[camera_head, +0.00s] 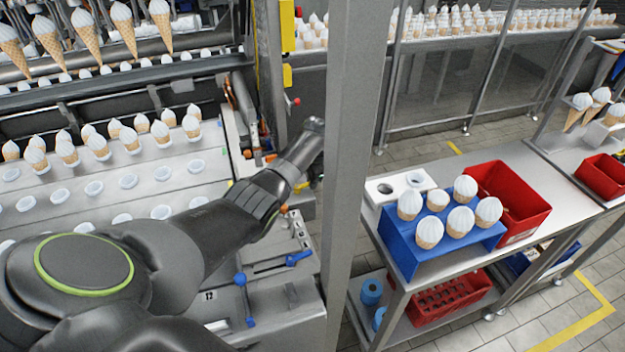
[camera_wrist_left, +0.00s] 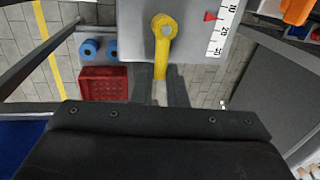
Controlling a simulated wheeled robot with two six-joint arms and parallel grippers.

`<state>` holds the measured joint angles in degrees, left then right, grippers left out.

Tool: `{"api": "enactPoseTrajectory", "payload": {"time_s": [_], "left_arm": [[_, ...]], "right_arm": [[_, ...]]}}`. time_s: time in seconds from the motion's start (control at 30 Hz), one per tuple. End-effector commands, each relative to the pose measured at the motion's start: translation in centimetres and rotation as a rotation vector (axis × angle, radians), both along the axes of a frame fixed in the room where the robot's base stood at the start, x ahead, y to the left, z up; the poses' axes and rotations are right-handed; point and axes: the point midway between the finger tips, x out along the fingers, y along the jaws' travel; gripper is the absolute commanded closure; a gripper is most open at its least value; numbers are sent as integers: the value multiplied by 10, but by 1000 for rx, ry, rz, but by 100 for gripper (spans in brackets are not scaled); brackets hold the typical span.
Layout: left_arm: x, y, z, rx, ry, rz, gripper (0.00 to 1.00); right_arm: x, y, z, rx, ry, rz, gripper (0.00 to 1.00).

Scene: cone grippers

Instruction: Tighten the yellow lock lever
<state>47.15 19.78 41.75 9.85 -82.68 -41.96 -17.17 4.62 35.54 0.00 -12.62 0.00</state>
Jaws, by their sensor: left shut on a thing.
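The yellow lock lever (camera_wrist_left: 163,38) is at the upper middle of the left wrist view. Its round hub with a grey bolt sits at the top on a light grey plate, and its handle points down toward my gripper. My left gripper (camera_wrist_left: 160,76) is shut on the handle, with one dark finger on each side of it. In the head view my left arm reaches in from the left toward the grey post, and I cannot make out the fingertips or the lever there. My right gripper is in neither view.
A vertical grey post (camera_head: 352,150) stands close to my left arm. A scale with a red pointer (camera_wrist_left: 210,16) is right of the lever. A bench holds a blue cone rack (camera_head: 405,258) and a red crate (camera_head: 520,205). Conveyor trays with cones (camera_head: 110,175) lie left.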

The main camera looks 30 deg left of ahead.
Motion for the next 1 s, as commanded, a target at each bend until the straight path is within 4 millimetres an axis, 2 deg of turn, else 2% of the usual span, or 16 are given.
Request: {"api": "enactPoseTrajectory", "payload": {"time_s": [0.37,0.4,0.57,0.87,1.0], "left_arm": [[1,1,1,2,-2,4,100],[1,1,1,2,-2,4,85],[1,1,1,1,-2,4,66],[0,0,1,0,-1,3,66],[0,-1,10,0,-3,4,66]], "right_arm": [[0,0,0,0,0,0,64],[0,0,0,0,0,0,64],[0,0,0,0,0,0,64],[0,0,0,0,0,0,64],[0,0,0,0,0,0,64]]}}
